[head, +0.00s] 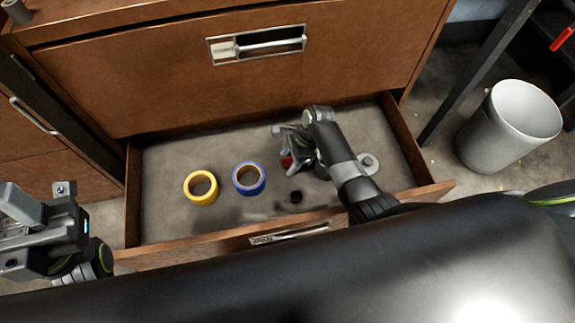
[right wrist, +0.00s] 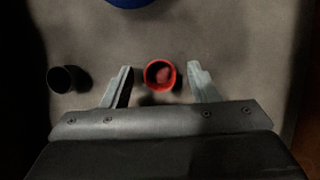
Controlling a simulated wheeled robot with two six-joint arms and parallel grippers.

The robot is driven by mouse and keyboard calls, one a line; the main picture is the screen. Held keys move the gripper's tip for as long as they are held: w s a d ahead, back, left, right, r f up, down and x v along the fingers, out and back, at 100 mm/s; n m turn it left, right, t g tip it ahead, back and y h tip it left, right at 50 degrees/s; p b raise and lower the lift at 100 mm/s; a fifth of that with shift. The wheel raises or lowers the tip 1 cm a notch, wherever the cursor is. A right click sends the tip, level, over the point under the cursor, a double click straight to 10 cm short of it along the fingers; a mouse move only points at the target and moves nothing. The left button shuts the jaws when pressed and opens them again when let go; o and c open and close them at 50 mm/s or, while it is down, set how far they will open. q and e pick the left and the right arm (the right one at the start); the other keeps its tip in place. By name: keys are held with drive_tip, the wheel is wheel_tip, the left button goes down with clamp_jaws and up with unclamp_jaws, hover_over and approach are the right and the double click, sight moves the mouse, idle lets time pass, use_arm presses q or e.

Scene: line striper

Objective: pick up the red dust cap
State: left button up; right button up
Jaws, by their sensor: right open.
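The red dust cap (right wrist: 160,76) is a small round cup on the floor of the open drawer (right wrist: 225,40). In the right wrist view it sits between the two fingers of my right gripper (right wrist: 160,82), with a gap on each side. In the head view a bit of the red cap (head: 286,161) shows beside my right gripper (head: 284,150), which reaches down into the drawer and hides part of it. The right gripper is open and empty. My left gripper (head: 30,235) is at the far left, outside the drawer; its fingers are not clear.
A yellow tape roll (head: 201,200) and a blue tape roll (head: 262,187) lie in the drawer. A small black cap (head: 296,196) lies near the drawer's front; it also shows in the right wrist view (right wrist: 62,79). A pale bin (head: 510,125) stands at right.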

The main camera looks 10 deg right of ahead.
drive_tip(key=c, duration=1)
drive_tip(key=shift+r, duration=0.15)
